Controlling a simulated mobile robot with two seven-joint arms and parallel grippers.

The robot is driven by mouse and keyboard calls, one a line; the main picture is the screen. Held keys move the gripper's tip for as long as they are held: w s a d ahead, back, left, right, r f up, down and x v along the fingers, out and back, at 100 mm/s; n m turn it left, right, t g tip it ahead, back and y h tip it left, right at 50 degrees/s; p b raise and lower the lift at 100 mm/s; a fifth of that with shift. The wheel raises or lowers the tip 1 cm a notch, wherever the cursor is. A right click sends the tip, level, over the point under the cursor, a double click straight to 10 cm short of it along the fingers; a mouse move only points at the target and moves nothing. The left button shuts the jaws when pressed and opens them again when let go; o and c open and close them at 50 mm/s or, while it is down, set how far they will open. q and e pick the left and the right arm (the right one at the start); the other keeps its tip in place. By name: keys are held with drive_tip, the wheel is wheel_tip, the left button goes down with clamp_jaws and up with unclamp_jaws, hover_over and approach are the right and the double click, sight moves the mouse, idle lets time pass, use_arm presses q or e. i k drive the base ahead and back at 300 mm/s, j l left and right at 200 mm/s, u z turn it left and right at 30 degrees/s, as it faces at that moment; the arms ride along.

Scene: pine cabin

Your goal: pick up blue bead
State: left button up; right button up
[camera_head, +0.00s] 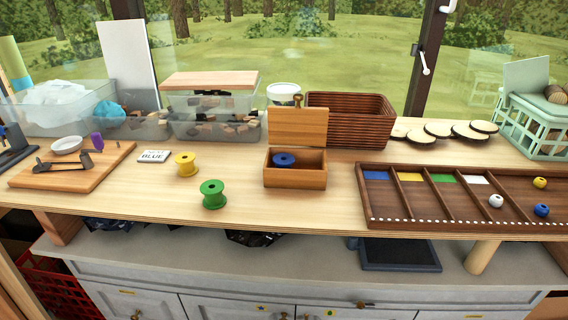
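The blue bead (541,210) is a small round ball in the wide right compartment of the dark wooden tray (440,219), near its front edge. A white bead (495,201) lies to its left, and a yellow bead (540,183) lies behind it. The tray's narrower compartments to the left carry blue, yellow, green and white patches at the back. A small card (154,156) on the table reads "BLUE" in its larger line. Neither of my grippers is in view.
An open wooden box (296,178) holds a blue spool (284,160). A green spool (213,194) and a yellow spool (186,164) stand left of it. A slatted brown basket (350,119) and wood slices (470,133) sit behind the tray. A pale green crate (540,127) stands back right.

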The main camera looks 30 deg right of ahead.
sight(541, 209)
drive_tip(key=z, duration=2.5)
